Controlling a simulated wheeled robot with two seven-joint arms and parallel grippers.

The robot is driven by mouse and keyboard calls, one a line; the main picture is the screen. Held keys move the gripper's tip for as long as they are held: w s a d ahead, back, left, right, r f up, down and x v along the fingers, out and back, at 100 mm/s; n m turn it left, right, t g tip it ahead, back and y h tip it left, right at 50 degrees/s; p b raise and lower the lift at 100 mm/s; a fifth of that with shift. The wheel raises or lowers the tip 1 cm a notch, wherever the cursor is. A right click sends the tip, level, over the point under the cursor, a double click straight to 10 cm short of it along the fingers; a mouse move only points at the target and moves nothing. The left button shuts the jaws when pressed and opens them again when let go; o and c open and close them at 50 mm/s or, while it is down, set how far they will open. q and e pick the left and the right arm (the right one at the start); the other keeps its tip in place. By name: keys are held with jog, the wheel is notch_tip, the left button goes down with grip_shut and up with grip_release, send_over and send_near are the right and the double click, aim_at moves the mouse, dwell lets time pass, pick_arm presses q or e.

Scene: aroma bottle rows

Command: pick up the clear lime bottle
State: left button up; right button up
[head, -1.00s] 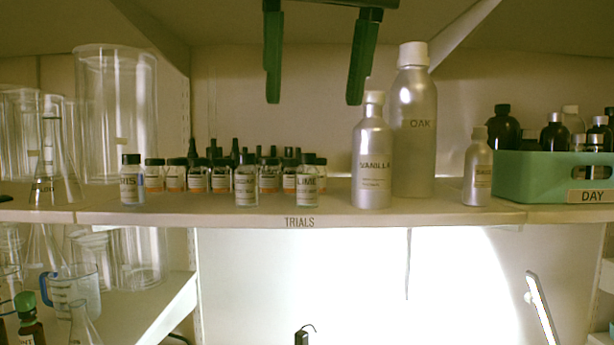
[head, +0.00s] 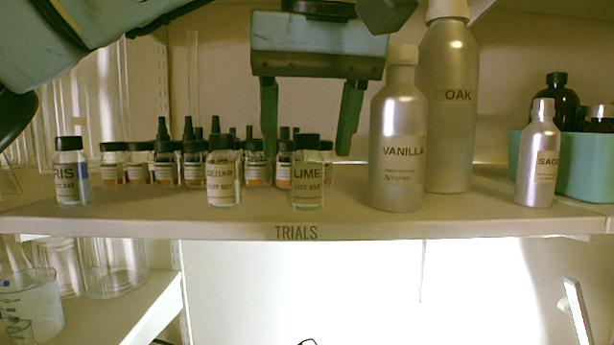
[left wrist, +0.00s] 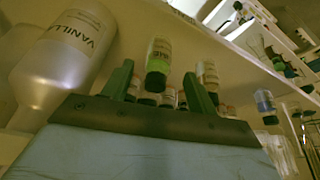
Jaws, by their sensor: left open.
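The clear lime bottle (head: 308,187) is a small upright glass vial with a black cap, a LIME label and a greenish tint. It stands near the front of the shelf above the TRIALS mark, and shows upside down in the left wrist view (left wrist: 158,60). My left gripper (head: 308,153) is open and empty, its fingers pointing down. In the head view its tips are either side of the bottle's cap; in the left wrist view the bottle (left wrist: 158,60) appears between the fingers. I cannot tell the remaining depth gap. My right gripper is not in view.
The cedar bottle (head: 223,180) stands left of the lime one, the iris bottle (head: 71,180) farther left. Several small dark-capped vials (head: 139,165) crowd behind. The tall vanilla bottle (head: 397,160) is close on the right, with oak (head: 447,120) behind and sage (head: 538,165) beyond.

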aim_at(310, 151)
pick_arm(q)
jog(key=shift+f, duration=0.65)
jog(key=x, duration=0.3)
jog(key=shift+w+f, duration=0.2)
jog(key=shift+w, duration=0.2)
jog(key=shift+f, duration=0.2)
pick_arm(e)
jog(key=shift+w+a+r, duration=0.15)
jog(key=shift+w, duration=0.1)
pick_arm(q)
jog(key=shift+s, duration=0.1)
jog(key=shift+c, duration=0.6)
jog(key=c, duration=1)
